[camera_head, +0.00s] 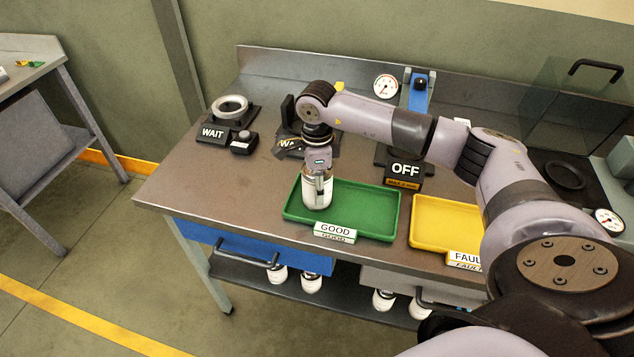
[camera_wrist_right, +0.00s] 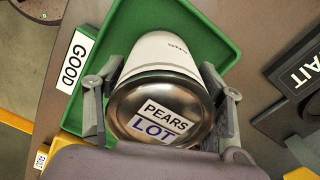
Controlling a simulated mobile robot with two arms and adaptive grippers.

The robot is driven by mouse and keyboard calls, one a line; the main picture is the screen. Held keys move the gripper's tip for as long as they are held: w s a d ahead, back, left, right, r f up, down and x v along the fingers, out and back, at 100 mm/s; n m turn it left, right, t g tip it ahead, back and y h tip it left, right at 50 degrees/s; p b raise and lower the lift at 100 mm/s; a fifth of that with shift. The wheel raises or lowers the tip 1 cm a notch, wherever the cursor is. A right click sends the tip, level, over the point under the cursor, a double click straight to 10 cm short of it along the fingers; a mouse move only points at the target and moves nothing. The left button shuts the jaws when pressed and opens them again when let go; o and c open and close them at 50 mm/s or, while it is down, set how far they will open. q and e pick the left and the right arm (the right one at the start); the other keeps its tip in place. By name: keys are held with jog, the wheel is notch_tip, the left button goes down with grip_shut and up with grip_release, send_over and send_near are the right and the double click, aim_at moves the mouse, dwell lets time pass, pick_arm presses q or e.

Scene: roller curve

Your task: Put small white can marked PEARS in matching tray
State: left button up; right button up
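The white can (camera_head: 317,192) is at the left end of the green tray marked GOOD (camera_head: 375,228). In the right wrist view its silver lid reads PEARS and LOT, and the white can body (camera_wrist_right: 163,53) points away over the green tray (camera_wrist_right: 130,25). My right gripper (camera_head: 318,178) points down with a finger on each side of the can. In the wrist view both fingers (camera_wrist_right: 160,75) press close to its sides. I cannot tell whether the can's base touches the tray floor. My left gripper is not in view.
A yellow tray marked FAULT (camera_head: 432,222) stands right of the green one, partly behind my arm. A WAIT sign (camera_head: 213,133), an OFF sign (camera_head: 405,169) and a gauge (camera_head: 386,86) stand behind. Several white cans (camera_head: 312,283) sit on the shelf below.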

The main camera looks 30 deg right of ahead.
jog(key=o, duration=0.3)
jog(key=shift+o, duration=0.2)
jog(key=shift+r, duration=0.5)
notch_tip(320, 180, up, 11)
jog(key=shift+r+b, duration=0.15)
jog(key=shift+b, duration=1)
